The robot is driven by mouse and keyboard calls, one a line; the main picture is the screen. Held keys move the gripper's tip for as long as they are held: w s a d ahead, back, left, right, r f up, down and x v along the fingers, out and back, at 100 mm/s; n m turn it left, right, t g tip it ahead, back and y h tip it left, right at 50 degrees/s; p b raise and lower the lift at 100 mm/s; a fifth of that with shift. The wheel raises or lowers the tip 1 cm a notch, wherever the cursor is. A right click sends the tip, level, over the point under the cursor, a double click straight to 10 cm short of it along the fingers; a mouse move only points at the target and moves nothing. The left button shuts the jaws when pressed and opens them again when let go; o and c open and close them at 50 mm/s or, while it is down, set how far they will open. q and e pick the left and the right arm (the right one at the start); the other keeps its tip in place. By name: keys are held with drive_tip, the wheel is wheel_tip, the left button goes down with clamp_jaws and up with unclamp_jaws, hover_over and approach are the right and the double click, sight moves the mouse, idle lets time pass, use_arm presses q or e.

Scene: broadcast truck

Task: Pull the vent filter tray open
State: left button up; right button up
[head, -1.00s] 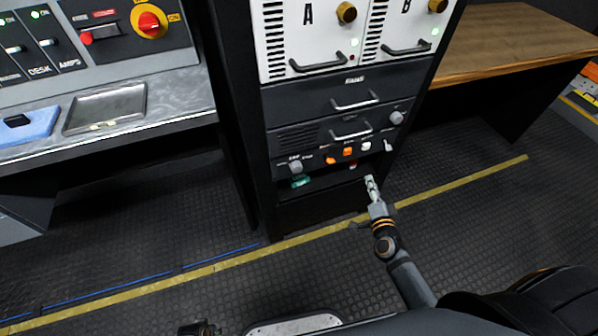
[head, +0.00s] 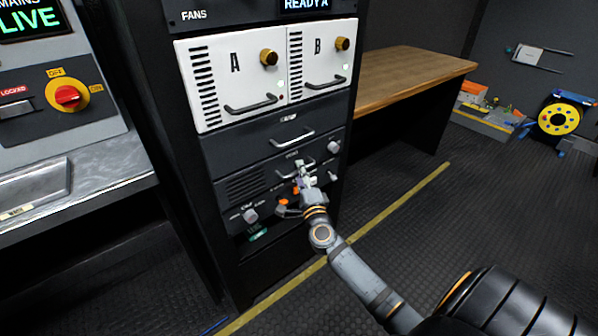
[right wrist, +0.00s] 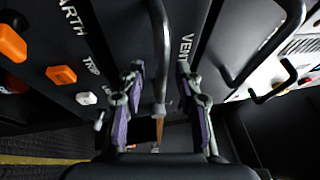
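The vent filter tray (head: 268,173) is a dark drawer front with a slatted grille, low in the rack, and looks flush with it. It carries a bar handle (right wrist: 159,45) with a "VENT" label beside it in the right wrist view. My right gripper (head: 304,172) is at this handle. In the right wrist view its two fingers (right wrist: 160,70) are apart, one on each side of the bar, with gaps visible, so it does not look closed on it. In the head view the gripper partly hides the handle. My left gripper is not in view.
Another drawer with a handle (head: 292,137) sits just above, below the white A and B units (head: 235,90). Knobs and orange switches (right wrist: 12,43) lie just under the tray. A wooden bench (head: 415,82) stands right of the rack. The floor in front is clear.

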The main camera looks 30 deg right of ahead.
drive_tip(key=shift+w+d+r, duration=0.15)
drive_tip(key=shift+w, duration=0.35)
drive_tip(key=shift+c, duration=0.4)
clamp_jaws()
